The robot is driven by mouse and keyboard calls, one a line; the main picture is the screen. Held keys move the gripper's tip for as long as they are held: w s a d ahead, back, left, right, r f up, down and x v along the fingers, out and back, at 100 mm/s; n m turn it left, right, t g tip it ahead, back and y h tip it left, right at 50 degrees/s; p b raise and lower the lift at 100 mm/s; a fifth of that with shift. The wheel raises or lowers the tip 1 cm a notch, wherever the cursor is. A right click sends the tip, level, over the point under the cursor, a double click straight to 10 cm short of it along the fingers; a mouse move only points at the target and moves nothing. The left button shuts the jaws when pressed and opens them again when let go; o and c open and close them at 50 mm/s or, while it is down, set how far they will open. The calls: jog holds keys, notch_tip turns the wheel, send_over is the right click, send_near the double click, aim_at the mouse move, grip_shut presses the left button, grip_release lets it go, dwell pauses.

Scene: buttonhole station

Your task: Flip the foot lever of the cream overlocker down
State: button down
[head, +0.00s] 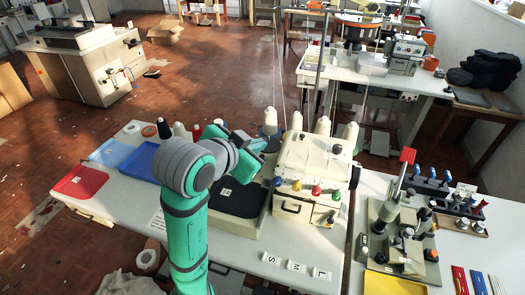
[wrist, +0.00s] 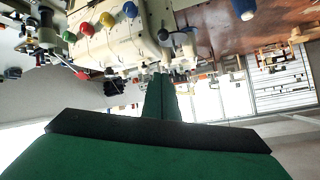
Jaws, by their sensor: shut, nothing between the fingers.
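The cream overlocker (head: 312,160) stands on the near table, with red, green, blue and yellow knobs along its front. In the wrist view its body (wrist: 105,35) fills the upper left, upside down. I cannot pick out its foot lever with certainty. A small dark knob (wrist: 163,35) shows at the machine's side in the wrist view. My gripper (head: 260,145) is at the left of the overlocker in the head view, apart from it as far as I can see. In the wrist view my gripper (wrist: 161,85) is shut and empty, its fingers pointing towards the machine.
Thread cones (head: 322,126) stand behind the overlocker. Blue (head: 142,161) and red (head: 80,182) trays lie at the table's left. A green-grey press (head: 400,225) occupies the right-hand table. Blocks marked S, M and L (head: 296,266) sit in front.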

jog(key=shift+s, duration=0.1)
jog(key=w+f, duration=0.2)
jog(key=w+d+f, duration=0.1)
jog(key=w+f, duration=0.1)
jog(key=w+d+f, duration=0.1)
jog(key=w+f, duration=0.1)
jog(key=f, duration=0.1)
jog(key=shift+w+d, duration=0.15)
jog(key=shift+w, duration=0.05)
jog(key=shift+s+a+f, duration=0.2)
jog(key=shift+s+a, duration=0.1)
jog(key=shift+a, duration=0.15)
jog(key=shift+s+d, duration=0.15)
jog(key=shift+d, duration=0.1)
